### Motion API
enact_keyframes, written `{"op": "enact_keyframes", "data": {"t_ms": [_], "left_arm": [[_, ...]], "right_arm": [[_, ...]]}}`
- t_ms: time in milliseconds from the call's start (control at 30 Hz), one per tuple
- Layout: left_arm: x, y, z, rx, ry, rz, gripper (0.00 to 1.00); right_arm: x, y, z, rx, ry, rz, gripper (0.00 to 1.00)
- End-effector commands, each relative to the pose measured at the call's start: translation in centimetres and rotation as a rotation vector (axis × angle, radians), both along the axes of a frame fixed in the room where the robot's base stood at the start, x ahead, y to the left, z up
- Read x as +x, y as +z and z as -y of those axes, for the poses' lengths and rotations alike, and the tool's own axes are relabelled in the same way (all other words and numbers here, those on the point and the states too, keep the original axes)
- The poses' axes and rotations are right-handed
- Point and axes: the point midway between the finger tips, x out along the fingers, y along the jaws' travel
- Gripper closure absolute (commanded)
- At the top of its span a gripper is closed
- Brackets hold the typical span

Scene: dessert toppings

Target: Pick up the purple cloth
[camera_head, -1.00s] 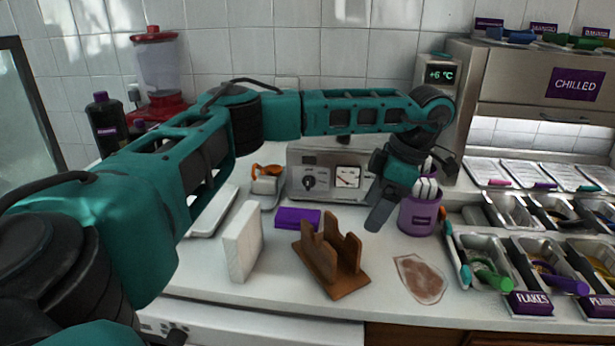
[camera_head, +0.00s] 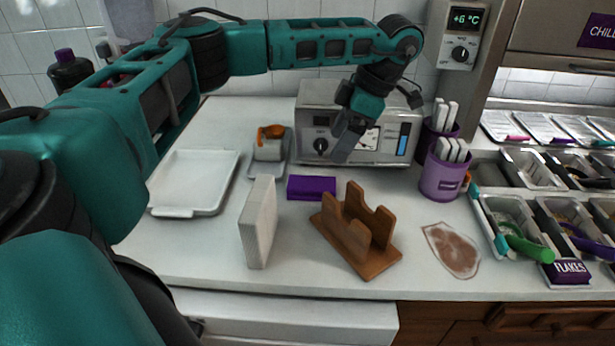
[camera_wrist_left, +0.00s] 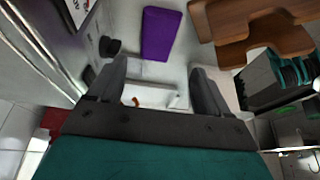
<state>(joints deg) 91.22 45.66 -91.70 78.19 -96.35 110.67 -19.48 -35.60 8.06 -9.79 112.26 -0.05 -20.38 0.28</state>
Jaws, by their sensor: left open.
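The purple cloth (camera_head: 311,187) is a folded block lying flat on the white counter, in front of the steel appliance. It also shows in the left wrist view (camera_wrist_left: 160,33), ahead of the fingers and between their lines. My left gripper (camera_head: 345,150) is above the counter near the appliance front, to the right of and higher than the cloth, fingers pointing down. In the left wrist view its two fingers (camera_wrist_left: 160,88) are apart with nothing between them. My right gripper is not seen.
A wooden holder (camera_head: 380,262) stands right of the cloth, and a white upright block (camera_head: 258,222) stands left in front of it. A white tray (camera_head: 190,178), a small orange-handled container (camera_head: 271,150) and purple cups of utensils (camera_head: 441,180) surround it. The steel appliance (camera_head: 312,118) is behind.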

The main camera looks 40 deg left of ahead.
Motion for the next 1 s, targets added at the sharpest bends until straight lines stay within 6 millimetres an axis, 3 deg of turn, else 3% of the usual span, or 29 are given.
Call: {"op": "enact_keyframes", "data": {"t_ms": [300,533,800,1000], "left_arm": [[-1.4,-5.3,-1.7,0.0,0.001,-0.003,0.21],[-1.8,-6.8,-2.4,0.001,0.001,-0.002,0.21],[-2.7,-10.2,-3.9,0.001,0.0,-0.002,0.21],[-2.9,-10.8,-4.0,0.0,0.0,0.0,0.21]], "right_arm": [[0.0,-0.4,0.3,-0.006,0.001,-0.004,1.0],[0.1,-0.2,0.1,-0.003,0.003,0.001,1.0],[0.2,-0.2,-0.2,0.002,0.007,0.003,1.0],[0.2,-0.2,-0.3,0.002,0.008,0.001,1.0]]}}
